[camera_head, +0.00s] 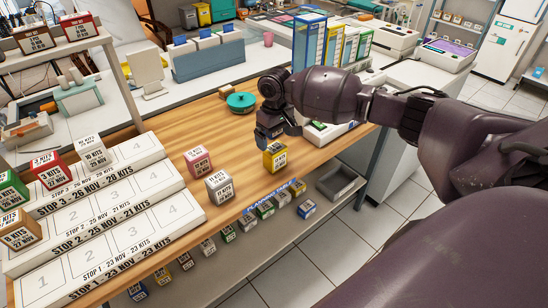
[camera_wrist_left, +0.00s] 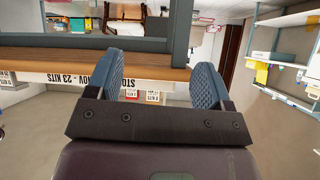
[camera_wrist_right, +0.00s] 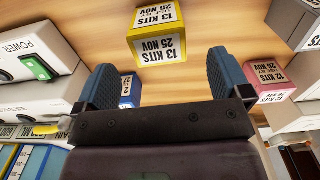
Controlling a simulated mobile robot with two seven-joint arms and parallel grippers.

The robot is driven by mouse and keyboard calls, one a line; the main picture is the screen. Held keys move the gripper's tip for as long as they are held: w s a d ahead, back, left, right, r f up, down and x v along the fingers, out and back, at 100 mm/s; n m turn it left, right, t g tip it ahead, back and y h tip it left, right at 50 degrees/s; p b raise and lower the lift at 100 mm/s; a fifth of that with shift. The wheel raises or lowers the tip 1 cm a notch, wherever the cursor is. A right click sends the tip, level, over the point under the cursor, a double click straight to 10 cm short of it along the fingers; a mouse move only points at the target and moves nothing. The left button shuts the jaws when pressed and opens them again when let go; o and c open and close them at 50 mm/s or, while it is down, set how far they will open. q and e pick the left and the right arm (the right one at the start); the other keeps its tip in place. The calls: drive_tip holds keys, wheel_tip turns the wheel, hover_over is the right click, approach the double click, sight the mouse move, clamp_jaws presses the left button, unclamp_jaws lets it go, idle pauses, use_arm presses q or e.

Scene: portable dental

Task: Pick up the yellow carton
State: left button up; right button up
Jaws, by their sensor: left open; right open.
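The yellow carton (camera_head: 275,157), with a white label reading 13 kits, 25 Nov, stands on the wooden worktop near its right front edge. My right gripper (camera_head: 269,132) is close above and behind it in the head view. In the right wrist view the yellow carton (camera_wrist_right: 158,38) lies beyond the gap between the two open fingers (camera_wrist_right: 161,82), with nothing held. My left gripper (camera_wrist_left: 159,84) is open and empty before a wooden board edge in the left wrist view. It does not show in the head view.
A pink carton (camera_head: 198,160) and a white carton (camera_head: 219,186) stand left of the yellow one. A stepped white rack (camera_head: 120,205) carries several cartons at left. A green round object (camera_head: 241,101) lies behind. Several cartons sit on a lower shelf (camera_head: 236,246).

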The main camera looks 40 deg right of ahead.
sight(275, 147)
wheel_tip(275, 147, down, 6)
drive_tip(key=shift+w+d+f+b, duration=0.15)
drive_tip(key=shift+f+b, duration=0.1)
drive_tip(key=shift+b, duration=0.3)
drive_tip(key=shift+r, duration=0.1)
drive_tip(key=c, duration=1)
